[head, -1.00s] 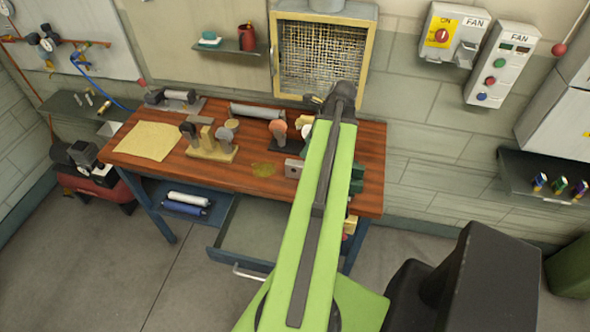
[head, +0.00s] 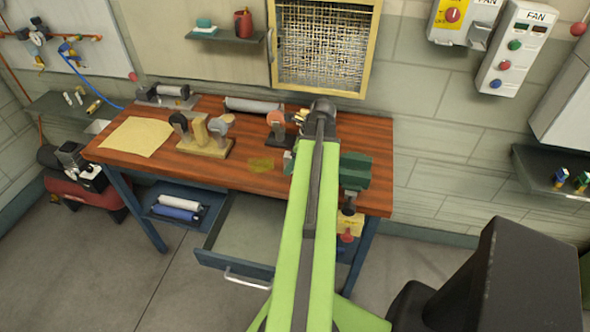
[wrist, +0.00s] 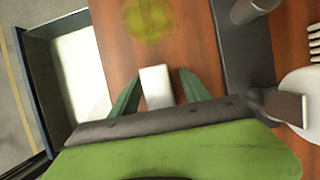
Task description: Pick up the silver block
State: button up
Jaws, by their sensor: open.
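The silver block (wrist: 156,86) is pale and box-shaped in the wrist view, on the brown wooden bench top. My gripper (wrist: 159,79) is open, with one green finger on each side of the block. A narrow strip of wood shows between the block and each finger, so I see no contact. The block's near end meets the dark edge of my gripper in the picture, and its lower part is hidden there. In the head view my green arm covers the gripper, and I cannot make out the block clearly.
A green vise (head: 355,172) stands at the bench's right end. A wooden holder with tools (head: 203,146) and a yellow sheet (head: 137,136) are to the left. A yellow stain (wrist: 149,18) lies beyond the block. The drawer (head: 243,235) below hangs open. A grey roll (head: 254,105) lies at the back.

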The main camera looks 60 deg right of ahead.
jog(key=shift+w+f, duration=0.15)
jog(key=shift+f, duration=0.4)
jog(key=shift+r, duration=0.15)
grip_shut()
